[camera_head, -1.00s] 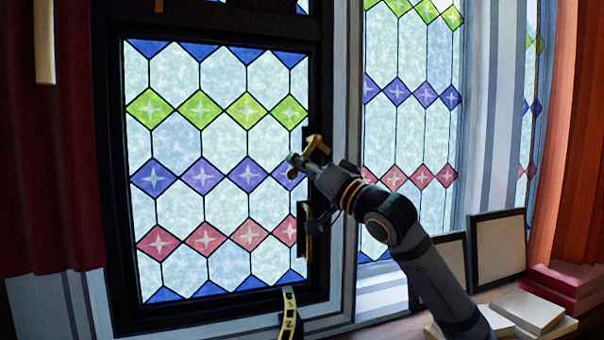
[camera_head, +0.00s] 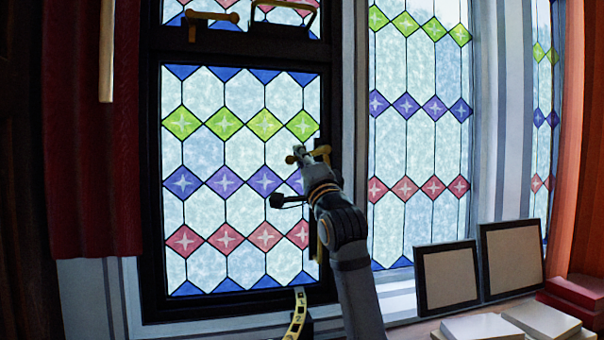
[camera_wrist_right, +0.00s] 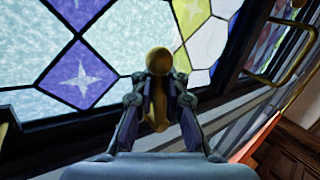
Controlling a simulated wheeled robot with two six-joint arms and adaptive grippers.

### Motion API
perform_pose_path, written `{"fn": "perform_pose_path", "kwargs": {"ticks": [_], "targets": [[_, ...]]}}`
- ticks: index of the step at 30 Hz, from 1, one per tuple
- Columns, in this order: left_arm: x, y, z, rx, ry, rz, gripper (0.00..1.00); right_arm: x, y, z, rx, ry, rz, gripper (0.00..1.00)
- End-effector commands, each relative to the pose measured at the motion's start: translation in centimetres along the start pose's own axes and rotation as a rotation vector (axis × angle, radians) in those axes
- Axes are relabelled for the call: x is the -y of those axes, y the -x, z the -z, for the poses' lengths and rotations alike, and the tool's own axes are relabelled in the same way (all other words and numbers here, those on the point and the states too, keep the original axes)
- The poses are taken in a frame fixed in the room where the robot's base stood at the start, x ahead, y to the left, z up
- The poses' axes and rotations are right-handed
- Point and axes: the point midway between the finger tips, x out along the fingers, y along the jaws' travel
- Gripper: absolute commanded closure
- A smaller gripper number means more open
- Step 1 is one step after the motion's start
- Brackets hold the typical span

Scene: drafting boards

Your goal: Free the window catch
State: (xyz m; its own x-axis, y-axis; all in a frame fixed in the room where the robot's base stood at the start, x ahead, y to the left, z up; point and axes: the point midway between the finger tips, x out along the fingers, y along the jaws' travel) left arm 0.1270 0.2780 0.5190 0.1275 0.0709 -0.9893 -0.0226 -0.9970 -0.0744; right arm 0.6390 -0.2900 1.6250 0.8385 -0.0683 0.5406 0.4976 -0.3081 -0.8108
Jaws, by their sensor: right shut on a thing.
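The window catch (camera_head: 321,151) is a brass lever on the right stile of the dark sash (camera_head: 153,200) with stained glass. Its lever lies roughly level and its rounded end points left. My right gripper (camera_head: 303,156) reaches up to it from below and is shut on the lever. In the right wrist view the catch's round brass end (camera_wrist_right: 158,62) stands just beyond my fingers, and the brass lever runs down between the fingertips (camera_wrist_right: 158,108). The sash looks closed in its frame. My left gripper is out of view.
Another catch (camera_head: 208,15) sits on the sash above. Two framed boards (camera_head: 446,275) and several books (camera_head: 540,319) crowd the sill at right.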

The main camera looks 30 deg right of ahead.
Motion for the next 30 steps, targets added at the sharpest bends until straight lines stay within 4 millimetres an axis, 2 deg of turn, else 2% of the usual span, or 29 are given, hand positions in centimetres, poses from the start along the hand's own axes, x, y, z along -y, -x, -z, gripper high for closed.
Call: {"fn": "perform_pose_path", "kwargs": {"ticks": [1,3,12,29,30], "targets": [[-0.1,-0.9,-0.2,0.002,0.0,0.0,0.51,-0.3,0.1,-0.2,-0.014,-0.03,-0.002,1.0],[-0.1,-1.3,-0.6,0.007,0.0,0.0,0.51,-0.1,0.0,-0.2,-0.036,-0.063,-0.003,1.0],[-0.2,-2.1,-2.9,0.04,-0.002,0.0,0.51,0.5,-0.5,-0.1,-0.097,-0.154,-0.006,1.0],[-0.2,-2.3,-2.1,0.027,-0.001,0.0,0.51,0.6,-0.6,-0.1,-0.111,-0.174,-0.008,1.0],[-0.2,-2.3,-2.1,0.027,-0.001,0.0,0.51,0.6,-0.6,-0.1,-0.111,-0.174,-0.007,0.84]]}}
